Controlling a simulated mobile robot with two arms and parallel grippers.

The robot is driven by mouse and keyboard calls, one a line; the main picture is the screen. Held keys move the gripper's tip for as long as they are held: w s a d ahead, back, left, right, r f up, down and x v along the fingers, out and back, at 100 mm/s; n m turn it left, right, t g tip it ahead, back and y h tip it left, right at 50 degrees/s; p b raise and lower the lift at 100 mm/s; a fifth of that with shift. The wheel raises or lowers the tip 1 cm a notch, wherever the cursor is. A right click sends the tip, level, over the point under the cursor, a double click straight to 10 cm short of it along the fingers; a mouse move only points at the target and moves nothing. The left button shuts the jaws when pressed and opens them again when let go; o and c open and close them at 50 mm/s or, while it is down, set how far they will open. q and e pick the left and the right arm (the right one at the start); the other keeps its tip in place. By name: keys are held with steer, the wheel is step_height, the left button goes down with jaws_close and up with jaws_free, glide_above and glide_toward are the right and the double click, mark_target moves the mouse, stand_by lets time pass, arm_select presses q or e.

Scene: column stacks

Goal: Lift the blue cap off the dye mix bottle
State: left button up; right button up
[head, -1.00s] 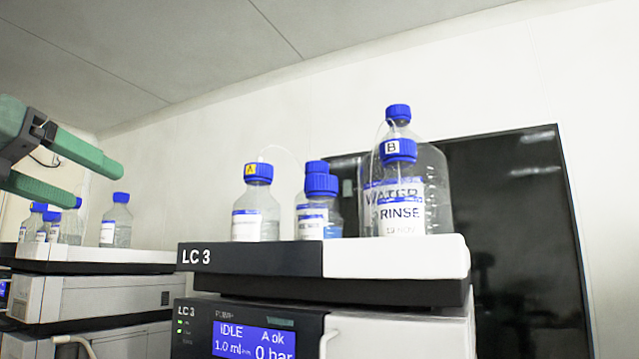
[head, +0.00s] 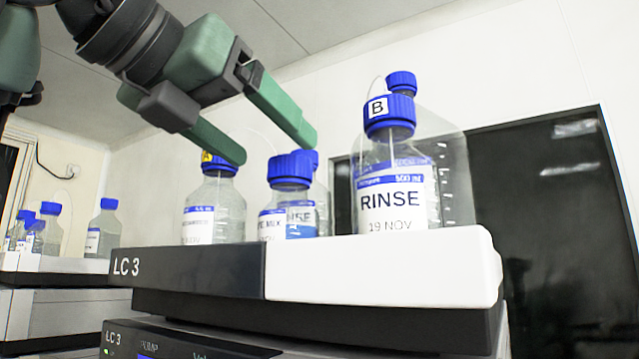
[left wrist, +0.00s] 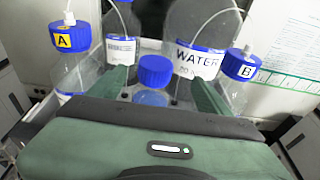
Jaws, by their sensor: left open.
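The dye mix bottle (head: 272,222) stands on top of the LC 3 unit, with blue liquid low inside and its label partly readable. Its ribbed blue cap (head: 290,168) is on. In the left wrist view the cap (left wrist: 155,71) shows in the middle, between the fingers, with the blue liquid (left wrist: 150,98) below. My left gripper (head: 276,148) is open and empty, its green fingertips near the cap's height, one left of the cap and one above its right side. I cannot tell whether the fingers reach around the cap. My right gripper is not in view.
Bottle A (head: 214,205) stands close left, partly behind a finger. The RINSE bottle B (head: 390,180) stands close right, before a large WATER bottle (left wrist: 197,62). Another blue-capped bottle stands behind the dye mix. Thin tubes rise from some caps. The tray's front right (head: 390,270) is bare.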

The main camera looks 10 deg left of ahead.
mark_target(277, 156)
arm_select(q)
steer(key=shift+w+d+r+p, duration=0.1)
steer(key=shift+w+d+p, duration=0.05)
steer(key=shift+w+p, duration=0.45)
steer(key=shift+w+d+p, duration=0.15)
steer(key=shift+w+p, duration=0.35)
steer(key=shift+p, duration=0.1)
steer(key=x, duration=0.1)
steer(key=p+x, duration=0.1)
steer(key=x, duration=0.1)
steer(key=p+x, duration=0.1)
steer(key=shift+w+a+f, duration=0.2)
steer(key=shift+w, duration=0.3)
steer(key=shift+s, duration=0.2)
steer(key=shift+c, duration=1.2)
steer(key=c, duration=1)
steer(key=shift+c, duration=0.9)
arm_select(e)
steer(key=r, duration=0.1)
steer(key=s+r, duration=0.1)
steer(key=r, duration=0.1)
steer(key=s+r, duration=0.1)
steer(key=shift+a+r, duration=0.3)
